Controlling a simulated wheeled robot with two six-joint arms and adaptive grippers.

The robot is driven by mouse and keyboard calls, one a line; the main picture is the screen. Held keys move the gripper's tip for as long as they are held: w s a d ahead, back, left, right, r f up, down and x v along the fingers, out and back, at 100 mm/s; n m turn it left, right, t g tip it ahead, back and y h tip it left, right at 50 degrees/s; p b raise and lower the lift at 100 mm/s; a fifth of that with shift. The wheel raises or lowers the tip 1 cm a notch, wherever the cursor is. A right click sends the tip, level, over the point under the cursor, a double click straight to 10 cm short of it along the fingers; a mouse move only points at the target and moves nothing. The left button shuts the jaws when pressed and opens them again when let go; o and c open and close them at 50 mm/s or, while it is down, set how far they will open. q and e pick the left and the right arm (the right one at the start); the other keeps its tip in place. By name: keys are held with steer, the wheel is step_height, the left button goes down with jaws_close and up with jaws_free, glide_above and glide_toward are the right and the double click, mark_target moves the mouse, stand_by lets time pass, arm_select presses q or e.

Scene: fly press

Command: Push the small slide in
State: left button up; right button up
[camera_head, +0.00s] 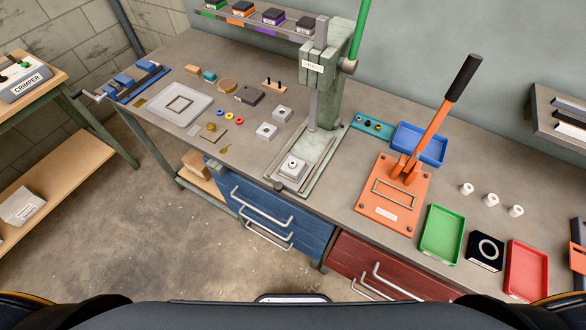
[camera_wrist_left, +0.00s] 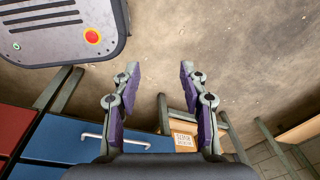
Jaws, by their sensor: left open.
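The green-grey fly press (camera_head: 325,100) stands at the middle of the bench, its ram column above its base. On the front of the base is a small slide (camera_head: 287,182), a pale plate between two rails, with a metal block (camera_head: 293,167) on it. The slide sits toward the bench's front edge, in front of the ram. My left gripper (camera_wrist_left: 159,70) is open and empty in the left wrist view, over the concrete floor in front of the blue drawers (camera_wrist_left: 60,145). It is apart from the press. My right gripper is in neither view.
An orange lever press (camera_head: 395,185) stands right of the fly press, with a green tray (camera_head: 440,234) and red tray (camera_head: 527,270) beyond. Small blocks, rings and a grey tray (camera_head: 180,101) lie left. A blue vise (camera_head: 135,83) is at the far left. The floor in front is clear.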

arm_select(q)
steer(key=shift+o, duration=0.4)
steer(key=shift+d, duration=0.1)
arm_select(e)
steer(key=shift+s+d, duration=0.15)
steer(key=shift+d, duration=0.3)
arm_select(q)
steer(key=w+a+r+n+h+b, duration=0.1)
steer(key=w+a+r+n, duration=0.1)
steer(key=w+n, duration=0.6)
steer(key=n+t+h+b, duration=0.3)
steer(key=n+h, duration=1)
steer(key=h, duration=0.4)
glide_toward(278, 185)
steer(key=p+x, duration=0.2)
steer(key=x, duration=0.7)
steer(key=shift+d+r+p, duration=0.1)
steer(key=shift+p, duration=0.25)
steer(key=shift+w+d, duration=0.1)
steer(key=shift+d, duration=0.4)
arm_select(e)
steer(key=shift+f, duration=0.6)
